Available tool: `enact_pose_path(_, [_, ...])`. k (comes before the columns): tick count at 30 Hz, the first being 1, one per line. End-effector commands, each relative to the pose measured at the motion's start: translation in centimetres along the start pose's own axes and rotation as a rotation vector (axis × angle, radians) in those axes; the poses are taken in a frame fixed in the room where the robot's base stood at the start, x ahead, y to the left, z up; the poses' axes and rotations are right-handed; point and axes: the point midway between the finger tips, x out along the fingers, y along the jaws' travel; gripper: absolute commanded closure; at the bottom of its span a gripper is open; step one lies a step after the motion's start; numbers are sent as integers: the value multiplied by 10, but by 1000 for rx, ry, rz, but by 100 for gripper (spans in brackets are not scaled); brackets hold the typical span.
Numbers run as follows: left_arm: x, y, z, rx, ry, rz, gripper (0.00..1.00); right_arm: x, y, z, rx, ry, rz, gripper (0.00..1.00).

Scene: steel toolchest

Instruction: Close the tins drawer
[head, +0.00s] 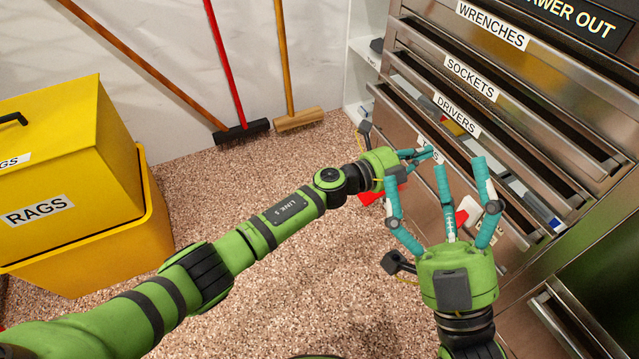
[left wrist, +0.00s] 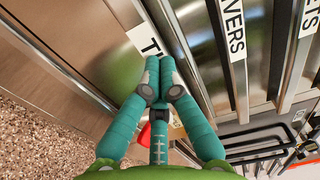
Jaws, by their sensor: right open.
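The tins drawer (head: 400,118) is the steel front below the one labelled DRIVERS, in the head view. Its upper edge stands out, with coloured items showing behind it. Its label is mostly hidden by my left gripper (head: 424,154); the left wrist view shows a label starting with T (left wrist: 149,38). My left gripper's fingers are drawn together with nothing visible between them, over the drawer front. I cannot tell whether they touch it. My right gripper (head: 444,190) is open and empty, fingers spread, in front of the drawer's right part.
Drawers labelled WRENCHES (head: 492,25), SOCKETS (head: 472,78) and DRIVERS (head: 457,115) are above. A yellow RAGS bin (head: 60,190) stands at left. The speckled floor (head: 240,170) between is clear. Red shapes near my grippers are unclear.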

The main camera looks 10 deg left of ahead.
Motion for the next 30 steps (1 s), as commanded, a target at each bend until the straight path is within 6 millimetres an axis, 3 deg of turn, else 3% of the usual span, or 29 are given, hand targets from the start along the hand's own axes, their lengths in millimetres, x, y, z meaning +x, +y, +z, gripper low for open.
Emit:
enact_pose_path(15, [38,2,0,0,1,-2,100,-17,-2,23,0,0,0,11])
enact_pose_path(20, [30,-2,0,-3,-1,0,100,-11,-2,14,0,0,0,11])
enact_pose_path(30, [-4,-3,1,-1,-1,1,100,6,1,-8,0,0,0,11])
